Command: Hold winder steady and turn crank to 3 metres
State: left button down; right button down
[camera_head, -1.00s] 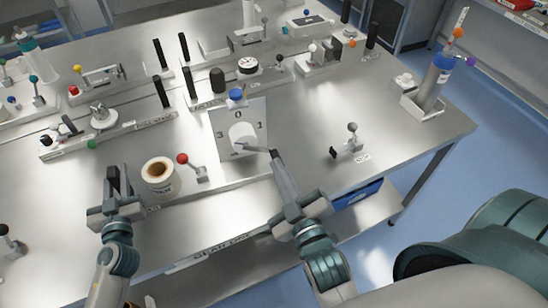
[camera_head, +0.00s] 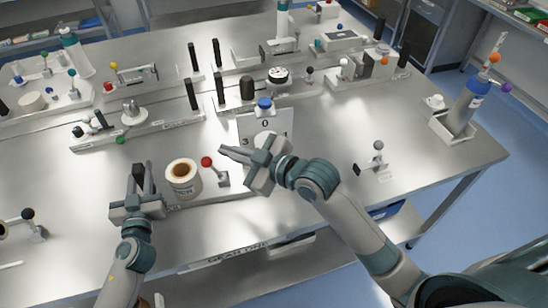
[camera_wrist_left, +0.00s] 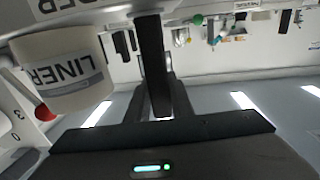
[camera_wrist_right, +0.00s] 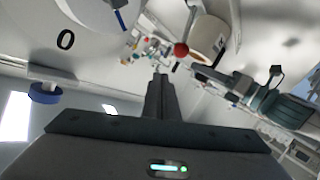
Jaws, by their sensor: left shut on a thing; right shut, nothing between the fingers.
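The winder carries a white roll labelled LINER (camera_head: 183,180), which also shows in the left wrist view (camera_wrist_left: 65,75). Its crank has a red knob (camera_head: 206,161), standing just right of the roll. My left gripper (camera_head: 140,172) is shut on the black upright handle (camera_wrist_left: 152,60) left of the roll. My right gripper (camera_head: 222,150) is shut and empty, its tips a little right of the red knob and apparently apart from it. The numbered dial plate (camera_head: 285,122) stands behind my right gripper, partly hidden. The right wrist view shows its 0 and a blue line on its face (camera_wrist_right: 85,20).
Several fixtures line the back. The table's front is mostly clear.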

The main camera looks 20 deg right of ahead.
jog(key=s+d+r+n+g+h, duration=0.1)
jog(key=d+r+g+h, duration=0.1)
jog(key=d, duration=0.4)
jog(key=s+d+r+n+g+h, duration=0.2)
jog(key=d+r+g, duration=0.1)
jog(key=d+g, duration=0.2)
jog(key=s+d+r+n+g+h, duration=0.2)
jog(key=d+r+g, duration=0.1)
jog(key=d, duration=0.6)
jog(key=shift+d+r+g, duration=0.25)
jog(key=shift+r+g, duration=0.05)
jog(key=shift+g, duration=0.5)
jog(key=shift+w, duration=0.1)
jog(key=x, duration=1.3)
jog(key=shift+d+f, duration=0.1)
jog(key=shift+d, duration=0.3)
jog(key=shift+f, duration=0.5)
jog(key=shift+f+y, duration=0.45)
jog(key=shift+y, duration=0.15)
